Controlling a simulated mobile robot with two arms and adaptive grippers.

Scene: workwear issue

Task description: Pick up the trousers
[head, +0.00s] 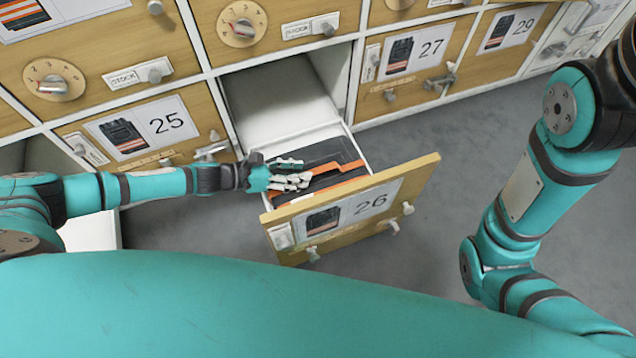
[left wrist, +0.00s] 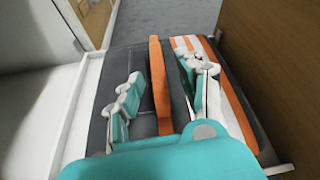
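The trousers (head: 337,153) are folded dark grey cloth with orange bands, lying in the open drawer numbered 26 (head: 407,185). In the left wrist view the trousers (left wrist: 158,75) show an upright orange band, with an orange and white striped part at the right. My left gripper (head: 304,171) is over the drawer at the trousers. In the left wrist view my left gripper (left wrist: 160,92) is open, with one finger on each side of the orange band. Whether the fingers touch the cloth I cannot tell. My right gripper is out of view.
Grey floor (head: 450,200) lies clear to the right of the drawer.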

